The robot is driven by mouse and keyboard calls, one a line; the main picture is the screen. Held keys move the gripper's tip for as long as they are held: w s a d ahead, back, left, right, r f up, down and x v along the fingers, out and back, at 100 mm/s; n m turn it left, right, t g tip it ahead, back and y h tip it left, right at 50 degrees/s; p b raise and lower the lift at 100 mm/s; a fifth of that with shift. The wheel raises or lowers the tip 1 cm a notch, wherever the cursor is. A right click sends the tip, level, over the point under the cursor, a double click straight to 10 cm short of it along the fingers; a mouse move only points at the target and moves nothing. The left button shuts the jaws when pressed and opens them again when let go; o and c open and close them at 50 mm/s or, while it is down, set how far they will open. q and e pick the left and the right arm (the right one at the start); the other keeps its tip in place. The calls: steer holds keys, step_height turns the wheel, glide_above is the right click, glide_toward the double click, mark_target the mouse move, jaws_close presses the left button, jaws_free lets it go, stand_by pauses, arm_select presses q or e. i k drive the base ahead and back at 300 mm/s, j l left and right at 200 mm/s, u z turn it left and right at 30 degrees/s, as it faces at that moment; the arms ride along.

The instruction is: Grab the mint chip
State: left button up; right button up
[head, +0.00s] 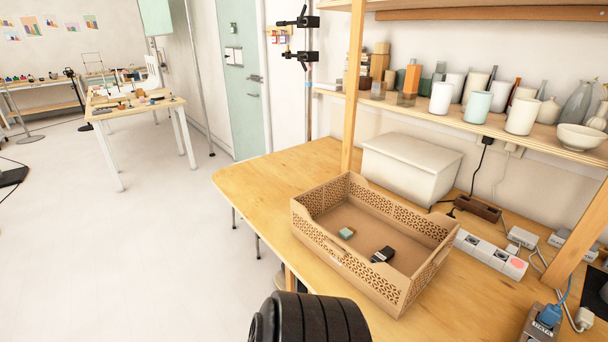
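The mint chip (346,233), a small block with a pale mint-green top and tan sides, lies on the floor of a brown crate (325,245) with patterned cut-out walls. It lies left of the crate's middle, apart from the walls. A small black block (382,255) with a pale end lies to its right in the same crate, apart from it. Neither of my grippers shows in the head view.
The crate stands on a wooden table (262,180); bare tabletop lies to its left. A white box (410,165) stands behind it. A shelf (420,114) with vases and cups hangs above, with a wooden post (353,90) behind the crate.

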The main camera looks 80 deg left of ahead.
mark_target(346, 234)
steer(key=u, duration=2.35)
steer(key=z, duration=0.45)
steer(key=k+j+z, duration=0.1)
steer(key=j+z, duration=0.35)
steer(key=k+j+z, duration=0.2)
steer(key=z, duration=0.3)
steer(key=k+j+z, duration=0.2)
steer(key=z, duration=0.25)
steer(key=k+j, duration=0.05)
steer(key=j, duration=0.1)
